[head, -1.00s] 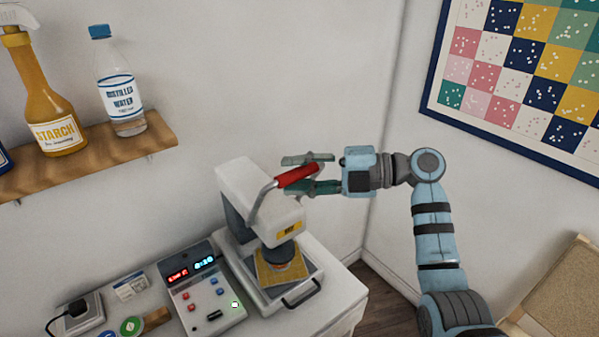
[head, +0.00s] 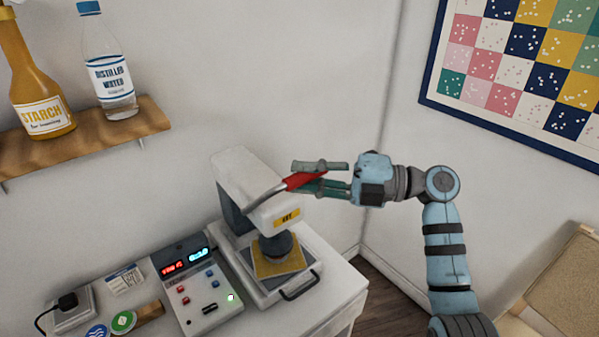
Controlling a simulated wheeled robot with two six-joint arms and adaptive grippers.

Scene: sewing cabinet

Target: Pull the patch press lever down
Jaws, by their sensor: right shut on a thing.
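The patch press (head: 238,170) is white and stands on the cabinet top in the head view. Its lever has a bent grey metal arm and a red handle (head: 300,182) on the right side. My right gripper (head: 310,177) is shut on the red handle, one finger above it and one below. The lever arm slopes low, close to the press's head. A dark round stamp (head: 277,246) sits under the head, over a yellow patch (head: 285,263) on the press's base. My left gripper is not in view.
A control box (head: 190,287) with lit red and blue displays stands left of the press. A wall shelf (head: 85,147) holds a starch bottle (head: 37,100) and a water bottle (head: 107,75). A chair (head: 560,285) is at the right.

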